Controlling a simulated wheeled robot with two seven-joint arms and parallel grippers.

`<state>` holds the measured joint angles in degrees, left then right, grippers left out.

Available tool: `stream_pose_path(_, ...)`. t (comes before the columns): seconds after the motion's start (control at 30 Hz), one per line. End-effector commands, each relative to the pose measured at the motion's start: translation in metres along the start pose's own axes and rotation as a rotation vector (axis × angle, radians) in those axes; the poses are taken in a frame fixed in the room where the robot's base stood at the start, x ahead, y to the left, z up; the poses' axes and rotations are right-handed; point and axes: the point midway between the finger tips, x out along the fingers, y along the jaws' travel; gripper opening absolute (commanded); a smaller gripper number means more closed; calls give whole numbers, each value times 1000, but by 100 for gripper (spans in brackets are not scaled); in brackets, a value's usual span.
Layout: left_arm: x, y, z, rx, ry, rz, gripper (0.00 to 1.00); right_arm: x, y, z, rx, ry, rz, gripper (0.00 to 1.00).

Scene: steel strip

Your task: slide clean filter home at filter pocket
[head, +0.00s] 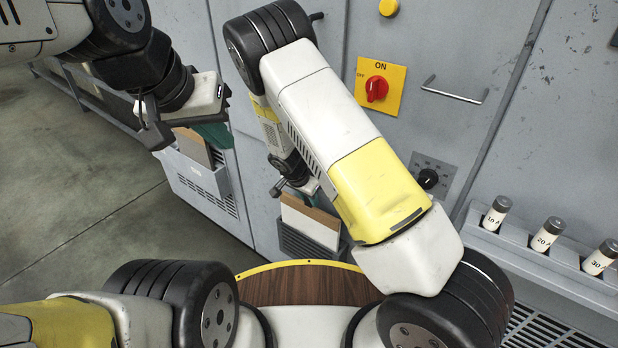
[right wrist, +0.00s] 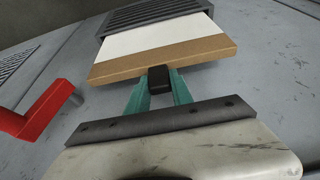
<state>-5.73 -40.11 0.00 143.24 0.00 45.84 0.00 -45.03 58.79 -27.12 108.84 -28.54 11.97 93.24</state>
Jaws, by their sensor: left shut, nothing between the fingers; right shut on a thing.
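The clean filter, a white panel with a tan edge (right wrist: 160,62), shows in the right wrist view with its far end inside the dark grey louvred filter pocket (right wrist: 160,18). A good part of it stands out of the pocket. In the head view the filter (head: 312,222) sits in the pocket (head: 298,245) below my right arm. My right gripper (right wrist: 158,90) is shut on the black tab at the filter's near edge. In the head view my right gripper's fingers are mostly hidden. My left gripper (head: 216,138) is shut and empty, its teal fingers over a grey bin.
The grey bin (head: 205,185) holds a brownish panel (head: 194,148). A red handle (right wrist: 35,112) is close at left in the right wrist view. The cabinet carries a red switch (head: 376,89), a bar handle (head: 453,90) and a shelf of labelled cylinders (head: 546,235). Floor at left is open.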

Motion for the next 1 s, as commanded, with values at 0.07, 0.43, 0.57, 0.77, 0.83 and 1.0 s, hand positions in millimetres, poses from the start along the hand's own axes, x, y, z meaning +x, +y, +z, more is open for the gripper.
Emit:
stream_pose_path(0.07, 0, 0, 0, 0, 0, 0, 0, 2, 0, 1, 0, 0, 1, 0)
stream_pose_path(0.43, 0, 0, 0, 0, 0, 0, 0, 10, 0, 4, 0, 0, 0, 0)
stream_pose_path(0.57, 0, 0, 0, 0, 0, 0, 0, 14, 0, 6, -1, 0, 0, 0)
stream_pose_path(0.77, 0, 0, 0, 0, 0, 0, 0, 18, 0, 7, 0, 1, 0, 0)
stream_pose_path(0.83, 0, 0, 0, 0, 0, 0, 0, 19, 0, 8, 0, 1, 0, 29)
stream_pose_path(1.0, 0, 0, 0, 0, 0, 0, 0, 19, 0, 8, 0, 1, 0, 52)
